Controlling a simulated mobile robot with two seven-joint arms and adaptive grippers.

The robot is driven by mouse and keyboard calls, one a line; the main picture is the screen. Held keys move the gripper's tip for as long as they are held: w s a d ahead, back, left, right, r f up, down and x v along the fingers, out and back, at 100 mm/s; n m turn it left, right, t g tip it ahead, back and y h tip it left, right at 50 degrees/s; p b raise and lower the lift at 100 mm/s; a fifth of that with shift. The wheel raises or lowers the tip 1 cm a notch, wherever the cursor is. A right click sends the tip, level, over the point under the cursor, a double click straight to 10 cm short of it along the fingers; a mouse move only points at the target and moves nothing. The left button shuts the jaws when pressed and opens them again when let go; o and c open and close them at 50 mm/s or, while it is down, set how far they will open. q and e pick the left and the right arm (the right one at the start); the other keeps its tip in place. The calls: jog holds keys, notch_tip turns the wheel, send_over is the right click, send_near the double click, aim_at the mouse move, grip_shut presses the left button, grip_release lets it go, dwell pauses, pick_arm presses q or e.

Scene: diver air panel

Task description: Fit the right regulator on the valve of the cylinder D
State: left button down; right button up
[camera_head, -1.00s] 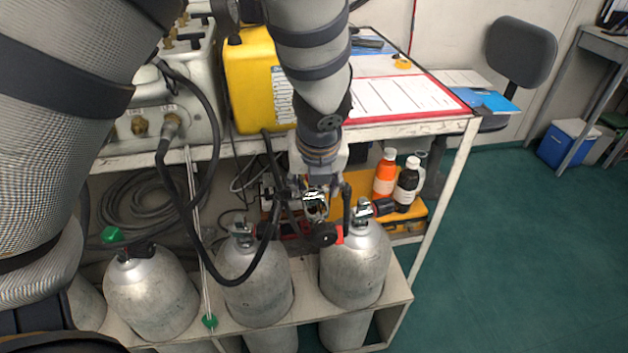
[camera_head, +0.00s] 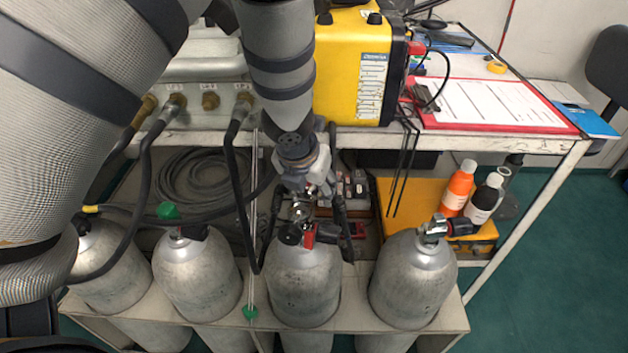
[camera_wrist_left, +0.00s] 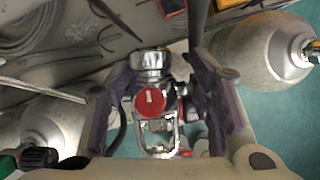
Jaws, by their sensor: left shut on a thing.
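My left gripper (camera_head: 303,212) is shut on a metal regulator (camera_wrist_left: 150,65) with a red round cap and a yoke frame, which shows between the fingers in the left wrist view. In the head view the gripper is over the third cylinder (camera_head: 303,285) from the left; I cannot tell whether the regulator touches its valve. A black hose (camera_head: 240,205) loops from the panel down to the regulator. The rightmost cylinder (camera_head: 413,285) stands upright with its bare valve (camera_head: 434,227) and side knob showing. No letters are readable on the cylinders. My right gripper is not in view.
The second cylinder (camera_head: 197,280) and leftmost cylinder (camera_head: 112,270) share the rack (camera_head: 450,318). A hose runs to the leftmost one. A yellow case (camera_head: 350,60) stands on the bench above.

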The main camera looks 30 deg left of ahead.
pick_arm(q)
jog(key=shift+r, duration=0.35)
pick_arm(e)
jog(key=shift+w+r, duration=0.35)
pick_arm(q)
jog(key=shift+a+f, duration=0.1)
jog(key=shift+f, duration=0.05)
jog(key=shift+f, duration=0.9)
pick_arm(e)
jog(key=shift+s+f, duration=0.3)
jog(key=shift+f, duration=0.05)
pick_arm(q)
jog(key=shift+r, duration=0.1)
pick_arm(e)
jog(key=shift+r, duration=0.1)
pick_arm(q)
jog(key=shift+w, duration=0.1)
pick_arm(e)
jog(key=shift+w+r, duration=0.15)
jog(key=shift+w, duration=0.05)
pick_arm(q)
jog(key=shift+f, duration=0.2)
